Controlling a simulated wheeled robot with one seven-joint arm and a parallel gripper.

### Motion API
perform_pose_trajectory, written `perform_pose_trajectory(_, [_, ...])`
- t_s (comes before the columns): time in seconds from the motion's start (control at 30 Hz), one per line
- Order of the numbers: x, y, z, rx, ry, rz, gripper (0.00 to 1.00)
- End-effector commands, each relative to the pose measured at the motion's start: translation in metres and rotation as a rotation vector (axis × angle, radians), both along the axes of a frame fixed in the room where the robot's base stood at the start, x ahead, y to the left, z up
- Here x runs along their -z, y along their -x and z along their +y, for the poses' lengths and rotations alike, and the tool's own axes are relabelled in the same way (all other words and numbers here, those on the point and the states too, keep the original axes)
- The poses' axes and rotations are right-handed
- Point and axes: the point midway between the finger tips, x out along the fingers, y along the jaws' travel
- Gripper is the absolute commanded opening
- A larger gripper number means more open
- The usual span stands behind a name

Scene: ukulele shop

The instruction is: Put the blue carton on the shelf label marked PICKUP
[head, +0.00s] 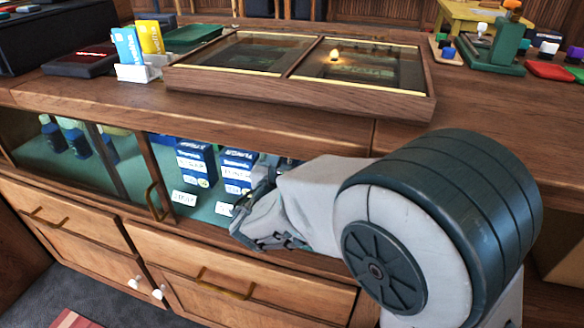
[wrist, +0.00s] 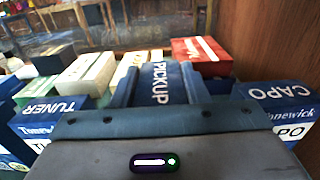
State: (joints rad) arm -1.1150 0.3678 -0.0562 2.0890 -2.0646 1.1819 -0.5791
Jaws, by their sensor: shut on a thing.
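In the wrist view, my gripper (wrist: 157,76) is shut on a blue carton (wrist: 159,88) whose top reads PICKUP. The carton sits between the two fingers, with other cartons close around it. In the head view, my gripper (head: 262,188) reaches into the open cabinet shelf (head: 150,180) under the counter, and my arm hides the held carton. White shelf labels (head: 184,198) lie along the shelf's front, another one (head: 223,209) to the right; their print is too small to read. I cannot tell which label is the PICKUP one.
A TUNER carton (wrist: 58,106) stands left of my gripper and a CAPO carton (wrist: 283,92) right. A red carton (wrist: 202,56) and pale cartons (wrist: 85,78) stand beyond. Blue cartons (head: 195,163) and bottles (head: 77,138) fill the shelf. The counter edge (head: 200,120) overhangs it.

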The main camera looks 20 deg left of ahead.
Motion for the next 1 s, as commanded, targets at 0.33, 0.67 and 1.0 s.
perform_pose_trajectory(0.33, [0.0211,0.0009,0.0005,-0.001,0.000,-0.001,0.00])
perform_pose_trajectory(0.67, [0.0249,0.0011,0.0004,-0.001,0.000,0.000,0.62])
perform_pose_trajectory(1.0, [0.0197,0.0040,0.0007,-0.003,0.000,0.001,0.62])
